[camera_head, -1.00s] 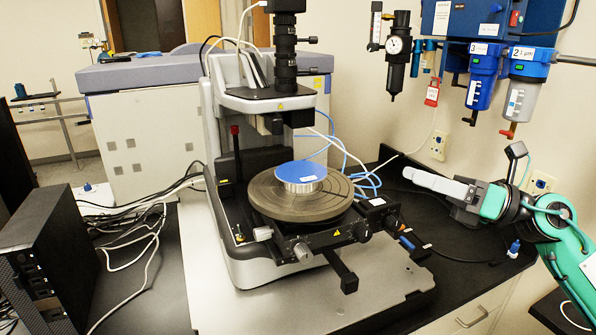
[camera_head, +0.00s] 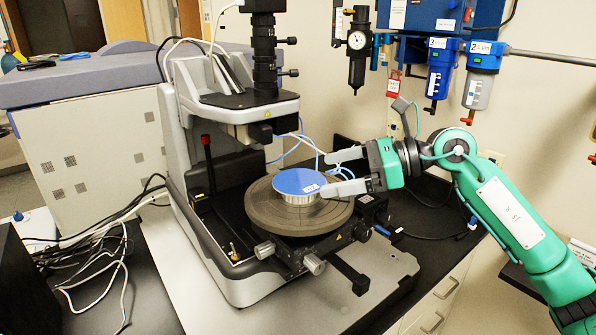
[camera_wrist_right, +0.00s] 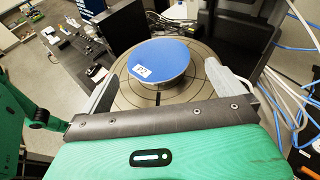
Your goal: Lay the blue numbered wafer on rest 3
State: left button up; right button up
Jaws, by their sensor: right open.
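The blue wafer (camera_head: 298,181) is a round disc with a small white number label. It lies flat on a silver round pedestal (camera_head: 299,198) in the middle of the profiler's grey turntable (camera_head: 270,216). My right gripper (camera_head: 328,174) is open at the right side of the wafer, one finger toward its far side and one toward its near side. In the right wrist view the wafer (camera_wrist_right: 160,63) lies between and ahead of the two spread fingers, with gaps at both sides. My left gripper is not in view. I cannot make out rest 3.
The profiler's column and black camera head (camera_head: 264,55) stand behind the turntable. Blue tubes (camera_head: 300,150) run close to the gripper. Filter bowls (camera_head: 438,75) hang on the right wall. Loose cables (camera_head: 95,265) lie at the left.

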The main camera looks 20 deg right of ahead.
aim_at(301, 181)
jog(key=shift+w+a, duration=0.4)
jog(key=shift+a, duration=0.45)
jog(key=shift+w+a+f+p, duration=0.1)
jog(key=shift+a+f+p, duration=0.15)
jog(key=shift+a+p, duration=0.3)
jog(key=p+x, duration=0.3)
jog(key=x, duration=0.1)
jog(key=shift+a+f, duration=0.2)
jog(key=shift+f, duration=0.1)
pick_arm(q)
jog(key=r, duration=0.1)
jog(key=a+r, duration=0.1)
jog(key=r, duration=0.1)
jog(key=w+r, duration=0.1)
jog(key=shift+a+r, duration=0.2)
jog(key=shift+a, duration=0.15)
pick_arm(e)
jog(key=shift+d, duration=0.1)
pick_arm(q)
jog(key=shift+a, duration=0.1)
pick_arm(e)
jog(key=c, duration=0.7)
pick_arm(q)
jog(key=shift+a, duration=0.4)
